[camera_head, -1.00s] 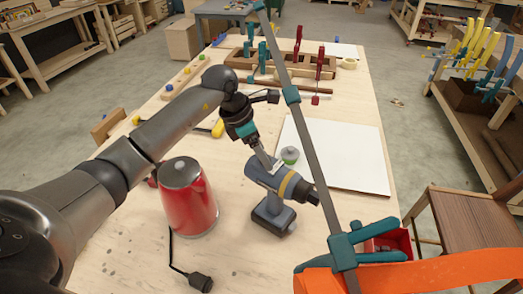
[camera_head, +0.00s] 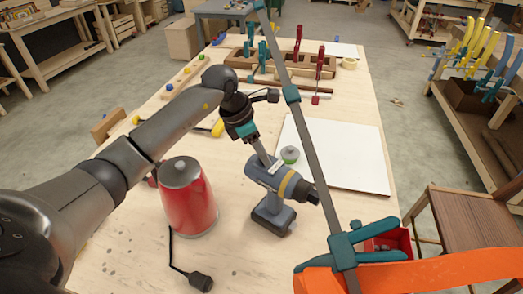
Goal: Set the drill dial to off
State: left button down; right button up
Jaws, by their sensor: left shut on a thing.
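A blue-grey cordless drill (camera_head: 282,182) with a yellow band stands upright on its battery base on the pale wooden table, its dark chuck pointing right. My left gripper (camera_head: 268,164) reaches down to the rear top of the drill body, and its fingers are closed there. The dial is too small and too covered by the fingers to make out, so I cannot tell its setting. My right gripper does not show.
A red kettle-like canister (camera_head: 188,200) with a grey lid stands left of the drill, a black cable and plug in front. A white board (camera_head: 345,155) lies behind, with a small green-rimmed round item.

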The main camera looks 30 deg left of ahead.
pick_arm(q)
jog(key=n+y, duration=0.1)
jog(key=n, duration=0.2)
jog(key=shift+s+d+n+t, duration=0.1)
jog(key=shift+d+n+t, duration=0.05)
jog(key=shift+n+t, duration=0.2)
jog(key=shift+d+n+t+y+b, duration=0.1)
jog(key=shift+n+t+y+b, duration=0.2)
jog(key=shift+n, duration=0.6)
jog(key=shift+d+n+t+y+b, duration=0.1)
jog(key=shift+n+y, duration=0.3)
jog(key=shift+n, duration=0.45)
jog(key=shift+c, duration=1.8)
grip_release()
jog(key=d+b+v, duration=0.1)
jog(key=v, duration=1.4)
jog(key=shift+a+r+b, duration=0.25)
jog(key=shift+a+b, duration=0.05)
jog(key=shift+a, duration=0.1)
jog(key=shift+f, duration=0.1)
